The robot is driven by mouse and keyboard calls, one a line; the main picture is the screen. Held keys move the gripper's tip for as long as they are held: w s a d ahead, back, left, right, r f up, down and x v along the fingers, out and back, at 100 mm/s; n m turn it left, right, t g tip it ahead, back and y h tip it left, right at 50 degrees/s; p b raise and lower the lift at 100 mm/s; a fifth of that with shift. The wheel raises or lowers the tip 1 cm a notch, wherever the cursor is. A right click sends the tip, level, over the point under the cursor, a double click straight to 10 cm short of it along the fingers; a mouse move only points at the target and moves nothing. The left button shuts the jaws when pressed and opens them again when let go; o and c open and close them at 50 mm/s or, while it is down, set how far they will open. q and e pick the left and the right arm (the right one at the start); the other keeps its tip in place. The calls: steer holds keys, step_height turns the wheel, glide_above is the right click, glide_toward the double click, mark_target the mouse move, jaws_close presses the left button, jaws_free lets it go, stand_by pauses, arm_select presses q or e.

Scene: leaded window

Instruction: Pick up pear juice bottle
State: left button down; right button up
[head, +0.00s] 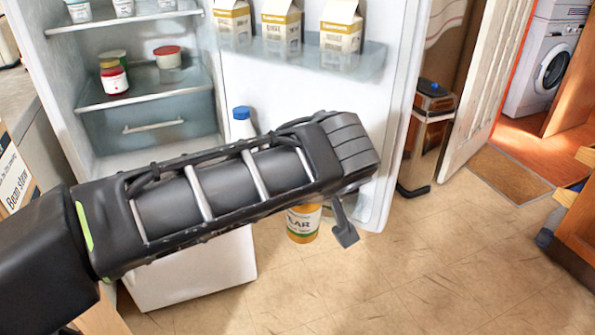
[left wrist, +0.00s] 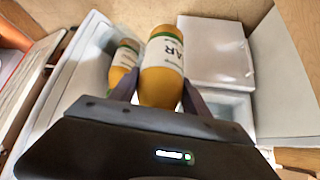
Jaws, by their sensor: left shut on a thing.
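The pear juice bottle (head: 303,224) is orange with a white label. In the head view its lower part shows below my left arm, in front of the open fridge door. The upper part is hidden by the arm. In the left wrist view the bottle (left wrist: 163,72) sits between the two fingers of my left gripper (left wrist: 160,95), which is shut on it. In the head view one finger of that gripper shows to the right of the bottle. My right gripper is not in view.
A second orange bottle (left wrist: 126,55) stands beside the held one in the left wrist view. The fridge door (head: 395,110) stands open, with several cartons on its upper shelf (head: 365,65).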

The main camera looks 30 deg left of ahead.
arm_select(q)
steer(key=shift+s+d+r+g+h+p, duration=0.15)
steer(key=shift+s+d+r+g+h, duration=0.15)
steer(key=shift+s+d, duration=0.2)
steer(key=shift+s+d+r+g+h+p, duration=0.15)
steer(key=shift+s+d+r+g+h, duration=0.15)
steer(key=shift+s+d, duration=0.15)
